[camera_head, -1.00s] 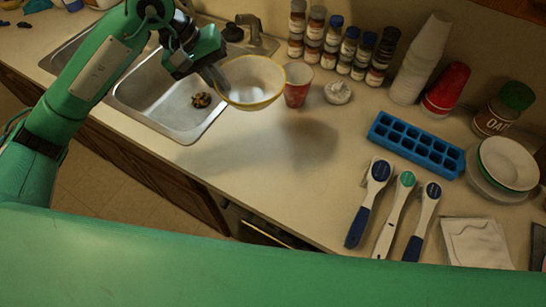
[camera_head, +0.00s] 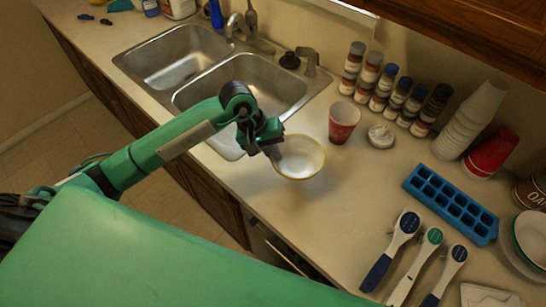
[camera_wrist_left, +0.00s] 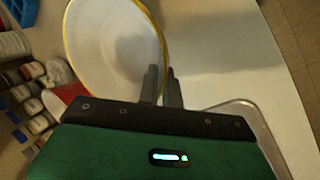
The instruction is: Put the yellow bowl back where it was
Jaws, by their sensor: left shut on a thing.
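The yellow bowl (camera_head: 300,158), white inside with a yellow rim, is held by its rim at its left side in my left gripper (camera_head: 273,150). It is at the counter to the right of the sink, low over or touching the surface; I cannot tell which. In the left wrist view, the bowl (camera_wrist_left: 105,45) is at the upper left, and the two fingers of the gripper (camera_wrist_left: 162,82) close on its rim. My right gripper is not in view.
The double sink (camera_head: 245,88) is behind the left arm. A red cup (camera_head: 343,122) and a small white item (camera_head: 381,136) stand behind the bowl. The counter in front of the bowl is clear.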

